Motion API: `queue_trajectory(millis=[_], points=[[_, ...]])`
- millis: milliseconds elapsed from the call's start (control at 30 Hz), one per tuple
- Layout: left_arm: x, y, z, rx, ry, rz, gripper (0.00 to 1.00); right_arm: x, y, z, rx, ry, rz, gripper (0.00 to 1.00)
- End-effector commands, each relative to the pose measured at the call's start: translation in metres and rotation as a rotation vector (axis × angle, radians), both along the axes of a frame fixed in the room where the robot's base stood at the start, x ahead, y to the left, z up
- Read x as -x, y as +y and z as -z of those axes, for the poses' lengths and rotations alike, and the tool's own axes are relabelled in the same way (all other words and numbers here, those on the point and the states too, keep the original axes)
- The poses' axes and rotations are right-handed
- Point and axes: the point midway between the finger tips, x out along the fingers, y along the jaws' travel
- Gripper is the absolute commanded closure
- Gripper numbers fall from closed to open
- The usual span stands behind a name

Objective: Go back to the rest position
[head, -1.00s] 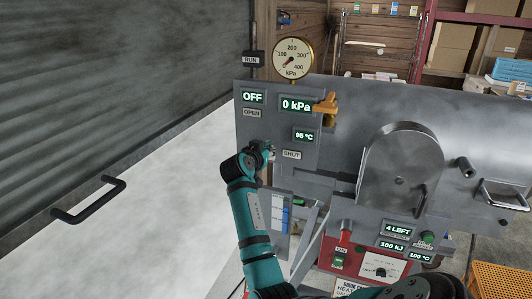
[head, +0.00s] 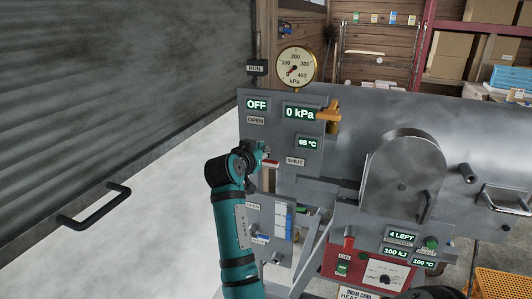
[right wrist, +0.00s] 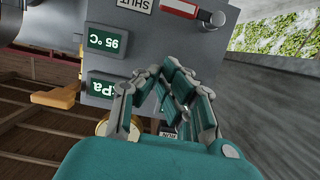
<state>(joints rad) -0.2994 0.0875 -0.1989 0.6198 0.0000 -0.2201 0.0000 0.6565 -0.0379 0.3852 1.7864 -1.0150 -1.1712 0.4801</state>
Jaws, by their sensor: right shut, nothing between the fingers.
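My right gripper (head: 264,156) is at the end of the teal arm, in front of the grey control panel (head: 290,179). In the right wrist view my right gripper (right wrist: 163,75) is shut and empty, its fingers meeting in front of the panel. A red and white lever with a round metal knob (right wrist: 215,18) shows beyond the fingertips, at the top of the wrist view. In the head view the red and white lever (head: 271,164) is just by the fingertips; I cannot tell whether they touch. My left gripper is not in view.
A pressure gauge (head: 297,66) stands above the panel, with an orange valve handle (head: 328,114) to its lower right. A metal drum (head: 480,125) fills the right. A red switch box (head: 365,272) is below. A large grey door with a black handle (head: 93,207) fills the left.

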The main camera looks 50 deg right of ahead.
Motion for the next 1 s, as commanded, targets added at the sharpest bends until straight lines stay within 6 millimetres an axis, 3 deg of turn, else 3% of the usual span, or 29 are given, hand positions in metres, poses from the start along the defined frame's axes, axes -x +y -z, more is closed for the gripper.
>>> queue_trajectory(millis=[167, 367, 467, 533, 667, 800, 900, 1000], points=[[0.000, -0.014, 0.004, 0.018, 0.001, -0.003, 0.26, 0.004, 0.010, -0.003, 0.000, -0.001, -0.001, 1.00], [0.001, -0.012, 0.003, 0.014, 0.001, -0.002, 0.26, 0.004, 0.011, -0.003, 0.000, 0.003, -0.003, 1.00], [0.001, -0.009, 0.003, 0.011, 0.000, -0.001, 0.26, -0.006, 0.016, 0.011, 0.008, 0.034, -0.038, 1.00], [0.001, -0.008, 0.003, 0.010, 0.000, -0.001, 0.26, -0.022, 0.025, 0.033, 0.020, 0.086, -0.097, 1.00], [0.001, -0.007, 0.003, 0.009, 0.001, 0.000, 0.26, -0.057, 0.055, 0.107, 0.042, 0.233, -0.268, 1.00], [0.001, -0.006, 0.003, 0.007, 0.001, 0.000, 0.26, -0.076, 0.095, 0.206, 0.041, 0.390, -0.465, 1.00], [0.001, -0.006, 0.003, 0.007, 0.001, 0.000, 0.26, -0.073, 0.125, 0.278, 0.022, 0.490, -0.591, 1.00], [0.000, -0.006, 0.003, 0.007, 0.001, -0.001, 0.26, -0.058, 0.152, 0.348, -0.009, 0.580, -0.703, 1.00]])
